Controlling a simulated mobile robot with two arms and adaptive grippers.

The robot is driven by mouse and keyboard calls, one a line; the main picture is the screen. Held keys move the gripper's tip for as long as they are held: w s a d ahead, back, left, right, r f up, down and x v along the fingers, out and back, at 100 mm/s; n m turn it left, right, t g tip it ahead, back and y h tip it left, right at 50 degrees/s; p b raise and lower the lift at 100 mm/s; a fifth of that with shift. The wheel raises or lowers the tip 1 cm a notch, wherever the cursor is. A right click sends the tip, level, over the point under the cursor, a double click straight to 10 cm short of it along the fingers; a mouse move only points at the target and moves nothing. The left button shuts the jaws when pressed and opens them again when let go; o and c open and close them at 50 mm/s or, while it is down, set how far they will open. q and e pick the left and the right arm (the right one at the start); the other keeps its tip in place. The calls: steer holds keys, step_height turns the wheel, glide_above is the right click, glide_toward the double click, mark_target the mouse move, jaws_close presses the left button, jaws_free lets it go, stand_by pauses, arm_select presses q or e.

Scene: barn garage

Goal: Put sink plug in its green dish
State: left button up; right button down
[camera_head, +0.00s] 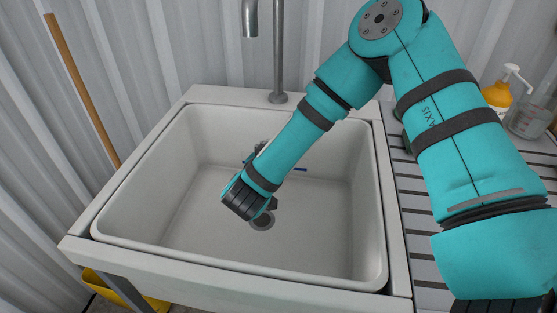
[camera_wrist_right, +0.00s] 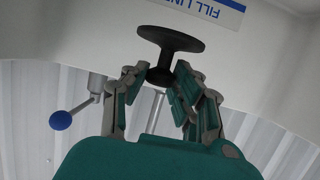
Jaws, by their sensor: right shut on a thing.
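The sink plug (camera_wrist_right: 170,40) is a dark disc with a short stem and a small knob. In the right wrist view my right gripper (camera_wrist_right: 160,82) is shut on the knob end, with the wide disc beyond the fingertips. In the head view my right arm reaches down into the white sink (camera_head: 185,195), and the wrist hides most of the gripper and the plug. No green dish shows clearly; a small dark green thing (camera_head: 406,142) is partly hidden behind my arm on the right, and I cannot tell what it is. My left gripper is out of view.
A tap (camera_head: 278,60) stands behind the sink. A wooden stick (camera_head: 80,88) leans left.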

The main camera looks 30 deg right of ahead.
steer(key=s+a+r+n+t+y, duration=0.3)
steer(key=s+a+r+n+y, duration=0.1)
steer(key=a+r+n+y, duration=0.4)
steer(key=shift+r+y, duration=0.6)
steer(key=shift+r, duration=0.05)
steer(key=shift+d, duration=0.1)
